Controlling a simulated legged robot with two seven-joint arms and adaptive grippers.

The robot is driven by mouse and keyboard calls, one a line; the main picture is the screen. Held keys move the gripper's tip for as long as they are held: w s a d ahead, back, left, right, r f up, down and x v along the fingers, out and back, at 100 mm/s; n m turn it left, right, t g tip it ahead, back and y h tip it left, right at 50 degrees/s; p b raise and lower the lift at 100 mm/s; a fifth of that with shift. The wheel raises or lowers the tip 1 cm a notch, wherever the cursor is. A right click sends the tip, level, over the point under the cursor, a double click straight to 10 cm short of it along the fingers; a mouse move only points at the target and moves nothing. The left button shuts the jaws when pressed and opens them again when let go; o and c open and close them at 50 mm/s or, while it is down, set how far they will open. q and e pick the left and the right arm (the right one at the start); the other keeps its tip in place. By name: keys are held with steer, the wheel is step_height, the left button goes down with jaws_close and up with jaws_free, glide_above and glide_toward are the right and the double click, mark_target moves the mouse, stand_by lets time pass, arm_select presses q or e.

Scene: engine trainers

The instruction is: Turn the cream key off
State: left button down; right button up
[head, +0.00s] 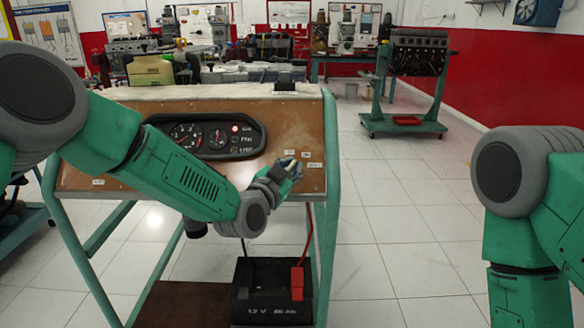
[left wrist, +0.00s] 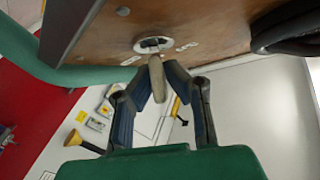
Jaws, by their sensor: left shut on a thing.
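The cream key (left wrist: 157,80) stands out from a round ignition switch (left wrist: 153,44) on the brown panel in the left wrist view. My left gripper (left wrist: 158,75) is shut on the key, with one dark finger on each side of its bow. In the head view my left gripper (head: 287,168) is at the right part of the sloped panel (head: 290,125), and it mostly hides the key there. A small lamp (head: 235,128) glows red on the instrument cluster (head: 205,137). My right gripper is out of view.
The panel sits on a green frame (head: 330,200) with a black battery (head: 272,290) and a red cable below. An engine on a green wheeled stand (head: 402,125) is at the back right. The tiled floor (head: 400,230) between is clear.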

arm_select(q)
steer(key=n+t+y, duration=0.1)
steer(key=n+y, duration=0.1)
steer(key=n, duration=0.2)
steer(key=shift+d+t+y, duration=0.1)
steer(key=shift+t+y, duration=0.3)
steer(key=shift+n+t+y, duration=0.6)
steer(key=shift+n+y, duration=1.8)
steer(key=shift+n, duration=0.5)
steer(key=shift+n+y, duration=0.3)
steer(key=shift+y, duration=0.1)
steer(key=c, duration=1.6)
jaws_free()
steer(key=shift+c, duration=0.2)
steer(key=shift+s, duration=0.1)
steer(key=s+f, duration=0.1)
steer(key=s, duration=1)
steer(key=shift+s+f, duration=0.35)
steer(key=shift+f, duration=0.05)
